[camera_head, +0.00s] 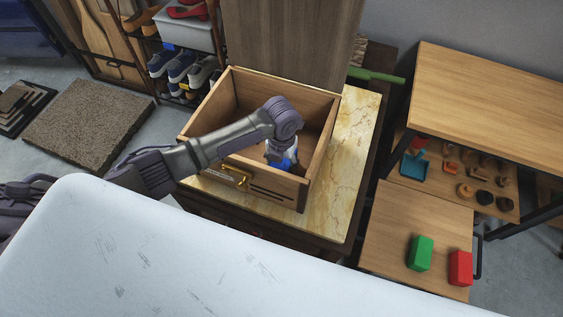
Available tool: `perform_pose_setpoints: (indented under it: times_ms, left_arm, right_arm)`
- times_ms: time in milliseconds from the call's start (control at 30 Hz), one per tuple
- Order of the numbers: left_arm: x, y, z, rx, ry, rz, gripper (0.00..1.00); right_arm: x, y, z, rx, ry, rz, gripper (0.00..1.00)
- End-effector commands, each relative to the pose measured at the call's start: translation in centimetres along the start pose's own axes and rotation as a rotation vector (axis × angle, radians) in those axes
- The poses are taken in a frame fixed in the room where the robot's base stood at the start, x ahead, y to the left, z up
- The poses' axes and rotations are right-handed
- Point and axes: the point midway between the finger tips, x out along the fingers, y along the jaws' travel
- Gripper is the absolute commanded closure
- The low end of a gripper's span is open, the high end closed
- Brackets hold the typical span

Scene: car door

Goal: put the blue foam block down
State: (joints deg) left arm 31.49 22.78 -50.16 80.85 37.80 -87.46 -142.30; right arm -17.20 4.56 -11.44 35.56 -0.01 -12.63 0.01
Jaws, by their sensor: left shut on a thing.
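My left arm reaches in from the left over the front wall of an open wooden box (325,140). My left gripper (281,160) points down inside the box, near its front right part. It is shut on the blue foam block (277,153), of which only a small blue part shows. The arm and gripper hide the rest of the block. I cannot tell whether the block touches the box floor. My right gripper is out of view.
The box stands on a marble-topped cabinet (357,130), its lid (295,45) raised behind. At right, a low wooden surface (400,225) holds a green block (421,254) and a red block (461,268). A scuffed white surface (180,260) fills the foreground.

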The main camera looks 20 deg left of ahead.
Motion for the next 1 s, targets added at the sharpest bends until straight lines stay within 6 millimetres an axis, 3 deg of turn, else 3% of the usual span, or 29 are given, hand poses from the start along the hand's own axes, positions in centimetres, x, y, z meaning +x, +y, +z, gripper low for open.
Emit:
perform_pose_setpoints:
  times_ms: [467, 500, 600, 1000]
  left_arm:
    - [1.24, -0.01, 0.03, 0.001, -0.001, -0.001, 0.73]
    - [1.11, -0.01, 0.04, 0.001, -0.002, -0.001, 0.32]
    - [1.1, -0.01, 0.03, 0.0, -0.001, -0.001, 0.15]
    - [0.57, 0.0, 0.04, 0.0, -0.001, -0.001, 0.13]
  right_arm:
    - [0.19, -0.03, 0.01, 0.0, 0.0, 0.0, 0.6]
    - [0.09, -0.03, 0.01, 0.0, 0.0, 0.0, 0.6]
    - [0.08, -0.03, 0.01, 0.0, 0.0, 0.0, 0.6]
    - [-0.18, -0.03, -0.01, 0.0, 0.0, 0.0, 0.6]
